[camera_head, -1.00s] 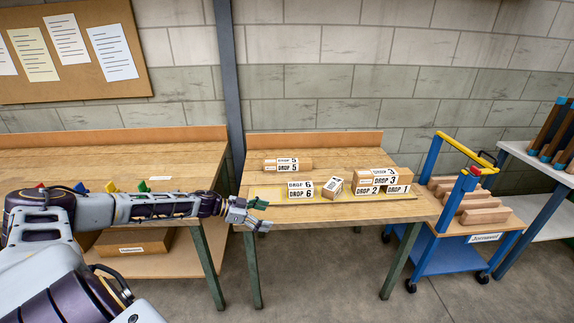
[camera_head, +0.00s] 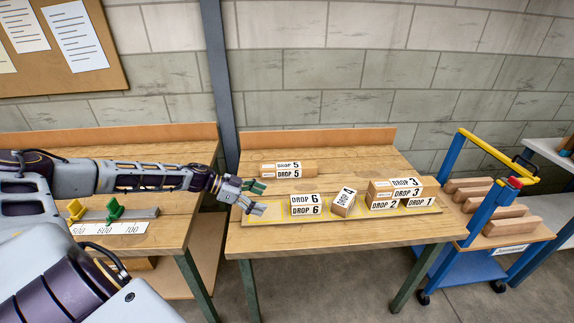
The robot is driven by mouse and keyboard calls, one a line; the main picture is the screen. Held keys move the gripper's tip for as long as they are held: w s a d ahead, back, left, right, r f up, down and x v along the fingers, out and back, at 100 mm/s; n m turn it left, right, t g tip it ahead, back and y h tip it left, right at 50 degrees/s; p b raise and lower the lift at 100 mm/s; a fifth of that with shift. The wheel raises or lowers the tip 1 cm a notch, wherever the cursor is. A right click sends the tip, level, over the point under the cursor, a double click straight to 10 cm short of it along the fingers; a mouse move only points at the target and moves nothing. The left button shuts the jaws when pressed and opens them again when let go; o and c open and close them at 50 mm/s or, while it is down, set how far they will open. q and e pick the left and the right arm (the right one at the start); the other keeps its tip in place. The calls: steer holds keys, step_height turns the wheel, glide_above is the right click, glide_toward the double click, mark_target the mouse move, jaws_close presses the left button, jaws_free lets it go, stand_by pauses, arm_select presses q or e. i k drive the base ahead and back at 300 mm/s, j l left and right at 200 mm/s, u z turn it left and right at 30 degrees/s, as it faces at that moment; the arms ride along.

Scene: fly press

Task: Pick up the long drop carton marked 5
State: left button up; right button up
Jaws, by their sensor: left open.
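The long carton marked DROP 5 (camera_head: 283,169) lies on the wooden bench (camera_head: 330,237), towards the back left, behind the yellow-marked strip. Its label repeats on the top and front faces. My left gripper (camera_head: 260,198) is open and empty at the bench's left side, in front and to the left of carton 5 and apart from it. Carton 6 (camera_head: 306,205) stands just right of the gripper. My right gripper is not in this view.
Carton 4 (camera_head: 343,202) stands turned at an angle. Carton 3 (camera_head: 393,189) rests on cartons 2 (camera_head: 384,205) and 1 (camera_head: 420,204). A blue trolley (camera_head: 477,262) is at the right. Another bench (camera_head: 180,218) with green and yellow pieces is at the left.

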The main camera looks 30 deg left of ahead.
mark_target(271, 170)
steer(key=i+j, duration=0.75)
steer(key=j, duration=0.2)
